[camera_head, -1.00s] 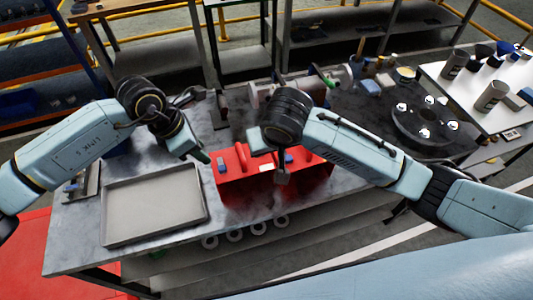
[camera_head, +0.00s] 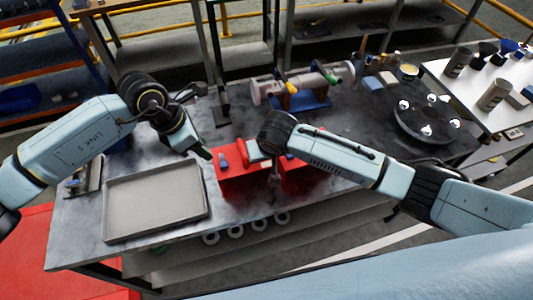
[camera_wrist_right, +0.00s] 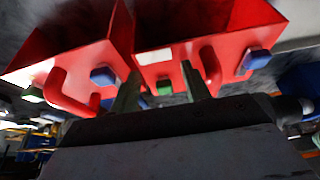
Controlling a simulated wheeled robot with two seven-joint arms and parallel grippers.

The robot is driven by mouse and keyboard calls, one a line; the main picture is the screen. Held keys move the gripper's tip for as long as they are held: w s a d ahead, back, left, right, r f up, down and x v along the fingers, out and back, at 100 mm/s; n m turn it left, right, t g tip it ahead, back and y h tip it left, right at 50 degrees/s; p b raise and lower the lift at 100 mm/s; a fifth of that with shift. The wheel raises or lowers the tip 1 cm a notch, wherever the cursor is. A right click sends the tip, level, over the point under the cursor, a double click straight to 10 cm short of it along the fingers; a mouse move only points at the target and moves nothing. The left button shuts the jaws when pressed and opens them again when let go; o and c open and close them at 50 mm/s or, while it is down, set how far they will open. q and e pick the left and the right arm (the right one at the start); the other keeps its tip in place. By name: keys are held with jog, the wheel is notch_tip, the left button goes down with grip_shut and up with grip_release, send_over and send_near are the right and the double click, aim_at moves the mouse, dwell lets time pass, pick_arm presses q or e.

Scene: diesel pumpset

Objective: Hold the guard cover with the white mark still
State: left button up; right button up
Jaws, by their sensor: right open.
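Two red guard covers stand side by side at the front edge of the bench. The left cover (camera_head: 233,186) shows plainly in the head view; my right arm partly hides the other. In the right wrist view the left cover (camera_wrist_right: 75,42) has no white patch in sight. The cover with the white mark (camera_wrist_right: 205,38) has a white patch, a red handle and a blue knob. My right gripper (camera_wrist_right: 162,90) is open, its fingers pointing at this cover's lower left part, below the patch. Contact cannot be told. My left gripper (camera_head: 207,152) hangs beside the left cover; its jaws are unclear.
A grey empty tray (camera_head: 155,201) lies at the left of the bench. A shaft assembly on a blue stand (camera_head: 303,100) is behind the covers. A black round flange (camera_head: 428,120) lies at the right. White rings (camera_head: 259,224) sit on the shelf below.

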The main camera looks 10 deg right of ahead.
grip_shut()
dwell(0.5)
dwell(0.7)
jog(key=c, duration=0.5)
grip_release()
jog(key=v, duration=1.3)
jog(key=shift+r+p, duration=0.2)
jog(key=shift+p, duration=0.15)
